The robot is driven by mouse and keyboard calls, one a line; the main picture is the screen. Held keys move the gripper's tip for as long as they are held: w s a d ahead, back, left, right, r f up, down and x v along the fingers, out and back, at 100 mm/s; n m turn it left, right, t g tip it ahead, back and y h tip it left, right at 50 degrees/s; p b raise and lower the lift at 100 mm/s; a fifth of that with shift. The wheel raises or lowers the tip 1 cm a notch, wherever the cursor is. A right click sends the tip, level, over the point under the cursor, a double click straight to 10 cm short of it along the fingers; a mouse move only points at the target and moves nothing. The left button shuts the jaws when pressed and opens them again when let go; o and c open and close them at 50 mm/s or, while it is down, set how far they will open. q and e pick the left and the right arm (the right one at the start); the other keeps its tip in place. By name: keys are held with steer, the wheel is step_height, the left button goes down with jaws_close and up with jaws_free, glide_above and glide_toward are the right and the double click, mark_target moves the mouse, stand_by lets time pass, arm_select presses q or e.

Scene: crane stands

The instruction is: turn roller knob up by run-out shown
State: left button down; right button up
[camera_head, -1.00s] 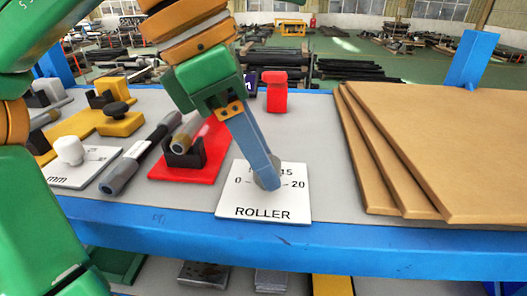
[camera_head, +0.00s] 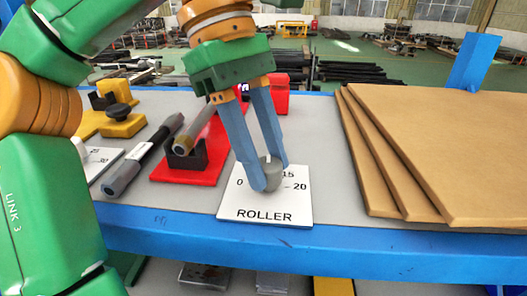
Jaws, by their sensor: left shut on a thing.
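The white ROLLER plate (camera_head: 292,208) lies near the front edge of the blue bench, with 0, 15 and 20 visible on its scale. The grey roller knob (camera_head: 271,180) stands on the plate. My left gripper (camera_head: 272,174) points down with its two blue-grey fingers shut on the knob, one on each side. The fingers cover part of the scale, and I cannot make out the knob's pointer. A small dark display (camera_head: 244,89) behind the gripper is mostly hidden, and its reading cannot be read. My right gripper is not in view.
A red base with a black bracket (camera_head: 185,160) holds a shaft left of the plate. A dark grey-ended rod (camera_head: 145,155) lies beside it. Another white dial plate (camera_head: 104,158) is partly hidden by my arm. Stacked brown boards (camera_head: 450,140) fill the right side.

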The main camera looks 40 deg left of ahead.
arm_select(q)
steer(key=shift+m, duration=0.4)
steer(key=c, duration=0.5)
jaws_free()
